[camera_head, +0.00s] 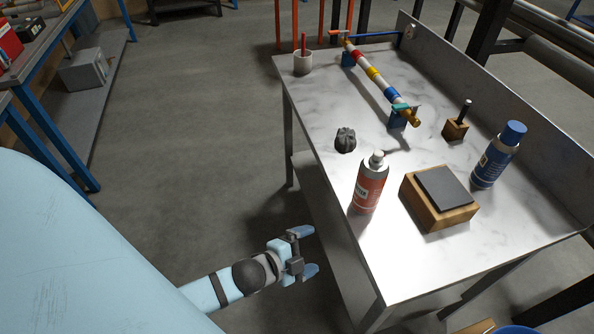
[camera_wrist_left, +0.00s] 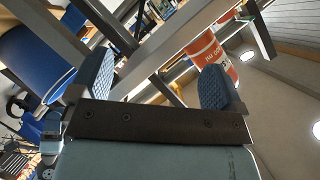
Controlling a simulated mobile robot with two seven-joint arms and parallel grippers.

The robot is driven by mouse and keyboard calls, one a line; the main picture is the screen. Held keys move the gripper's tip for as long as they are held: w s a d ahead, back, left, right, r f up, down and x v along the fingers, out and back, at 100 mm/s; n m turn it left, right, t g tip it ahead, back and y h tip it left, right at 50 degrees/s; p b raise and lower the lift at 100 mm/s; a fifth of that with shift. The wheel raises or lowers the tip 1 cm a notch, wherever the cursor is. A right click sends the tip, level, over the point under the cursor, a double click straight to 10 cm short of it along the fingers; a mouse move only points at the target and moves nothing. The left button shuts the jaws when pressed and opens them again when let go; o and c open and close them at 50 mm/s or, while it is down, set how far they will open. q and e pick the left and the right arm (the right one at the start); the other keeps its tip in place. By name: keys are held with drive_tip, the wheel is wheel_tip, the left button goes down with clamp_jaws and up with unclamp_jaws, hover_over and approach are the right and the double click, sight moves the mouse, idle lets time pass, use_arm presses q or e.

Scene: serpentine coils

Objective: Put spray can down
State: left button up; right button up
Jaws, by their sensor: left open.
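A red-orange spray can (camera_head: 368,188) with a white top stands upright on the near left edge of the marble-topped table (camera_head: 320,125). A blue can (camera_head: 495,160) with a blue cap stands upright further right on the same table. My left gripper (camera_head: 307,250) is open and empty, left of the table's near edge and apart from both cans. In the left wrist view the open blue finger pads (camera_wrist_left: 155,82) show nothing between them, and the red-orange can (camera_wrist_left: 206,58) appears beyond the right finger. My right gripper is not in view.
A wooden block with a dark top (camera_head: 440,195) sits between the cans. A dark lump (camera_head: 345,140), a striped rod (camera_head: 375,77) on blue supports, a white cup (camera_head: 303,63) and a small wooden holder (camera_head: 455,129) are also on the table. The floor (camera_head: 190,150) left of it is clear.

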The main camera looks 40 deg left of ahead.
use_arm(q)
drive_tip(key=s+d+f+n+g+y, duration=0.1)
drive_tip(key=s+f+n, duration=0.4)
drive_tip(key=n, duration=0.6)
drive_tip(key=shift+s+d+f+n+g, duration=0.2)
drive_tip(key=shift+s+d+n+g, duration=0.25)
drive_tip(key=shift+s+g, duration=0.5)
drive_tip(key=shift+s+d, duration=0.1)
